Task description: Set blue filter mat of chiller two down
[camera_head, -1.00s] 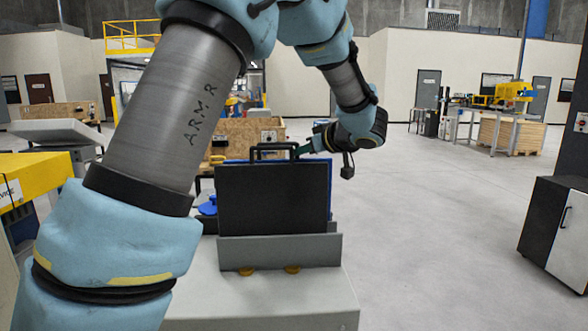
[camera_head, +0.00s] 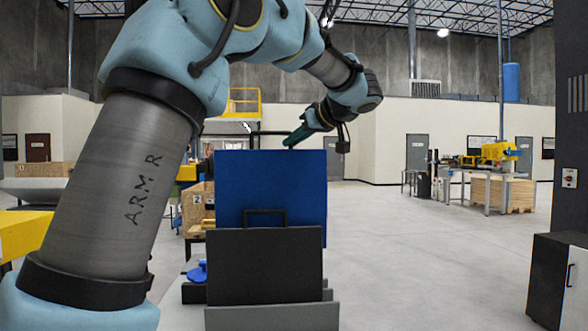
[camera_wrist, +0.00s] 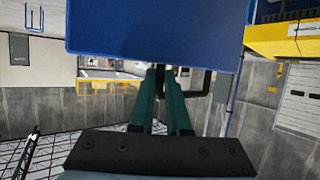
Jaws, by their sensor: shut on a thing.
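The blue filter mat (camera_head: 270,180) is a flat upright panel, raised behind a black mat (camera_head: 265,270) that hides its lower part. My gripper (camera_head: 290,141) is at the blue mat's top edge, shut on its dark handle. In the wrist view the green fingers (camera_wrist: 167,88) close around the handle, and the blue mat (camera_wrist: 155,35) fills the upper middle. The black mat stands upright in a grey holder (camera_head: 272,319), its own handle (camera_head: 265,212) free. Whether the blue mat's bottom edge touches the holder is hidden.
A small blue round part (camera_head: 197,271) lies left of the black mat. A yellow-topped unit (camera_head: 25,232) stands at the left, and a dark cabinet (camera_head: 558,278) at the right. The floor right of the mats is clear.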

